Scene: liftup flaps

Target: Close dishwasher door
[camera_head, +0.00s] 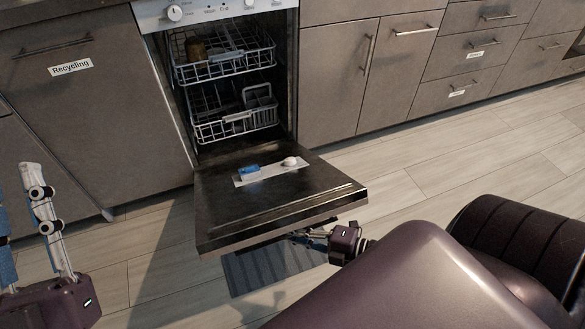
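The dishwasher door (270,200) is dark and hangs folded down, open, tilting slightly below level towards me. A detergent dispenser panel with a blue part and a white knob is on its inner face. My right gripper (305,237) is at the underside of the door's front edge, right of the middle. Its fingertips are partly hidden by the door, so I cannot tell whether they touch it or are open. My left gripper (20,215) is at the left edge of the view, away from the door, fingers upward and apart, with nothing between them.
Two wire racks, an upper (222,55) and a lower (232,112), sit inside the dishwasher; a brown item is in the upper one. A cabinet labelled Recycling (90,120) stands left, cabinets and drawers right. A dark mat (265,268) lies below the door. Floor at right is clear.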

